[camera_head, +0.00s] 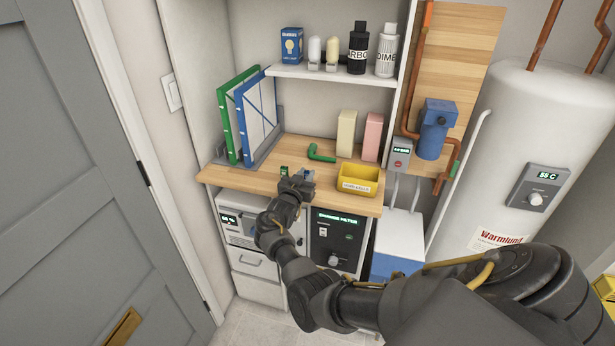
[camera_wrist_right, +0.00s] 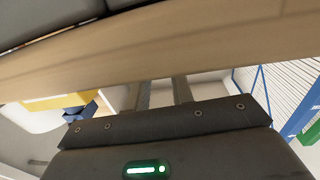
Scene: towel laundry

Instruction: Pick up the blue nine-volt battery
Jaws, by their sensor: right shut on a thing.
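My right gripper (camera_head: 299,181) is at the front edge of the wooden counter, its fingers pointing in over the top. A small blue block, the blue nine-volt battery (camera_head: 308,174), shows at its fingertips, partly covered by the gripper. The gripper is shut on it. In the right wrist view my right gripper's two fingers (camera_wrist_right: 163,92) show slightly apart; the wooden edge covers their tips and the battery is hidden. A small green block (camera_head: 284,171) stands just left of the gripper. My left gripper is not in view.
A shelf (camera_head: 335,76) hangs above. Cabinets with a drawer (camera_head: 256,262) stand below.

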